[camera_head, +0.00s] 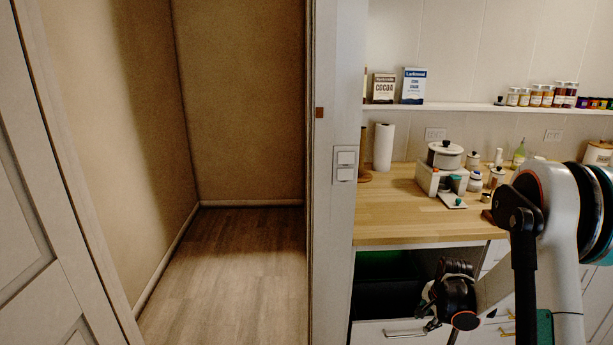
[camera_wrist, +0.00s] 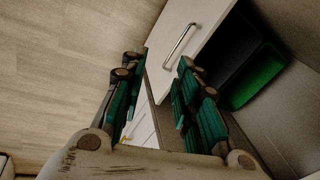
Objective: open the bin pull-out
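The bin pull-out has a white front (camera_head: 372,332) with a metal handle (camera_head: 405,334), low under the counter at the bottom of the head view. The front stands out from the cabinet, and a dark bin (camera_head: 385,295) shows behind it. In the wrist view the white front (camera_wrist: 193,20) and handle (camera_wrist: 178,46) lie ahead of the fingers, with a dark bin and a green bin (camera_wrist: 258,82) behind. My gripper (camera_wrist: 163,72) is open and empty, apart from the handle. In the head view my gripper (camera_head: 432,308) is right of the handle, partly hidden by my arm.
A wooden counter (camera_head: 400,225) above the pull-out holds a paper towel roll (camera_head: 384,147), canisters and a pot (camera_head: 445,153). White drawers (camera_head: 490,332) stand to the right, partly behind my arm. A wall edge (camera_head: 337,240) stands to the left. The wood floor (camera_head: 230,270) beyond is clear.

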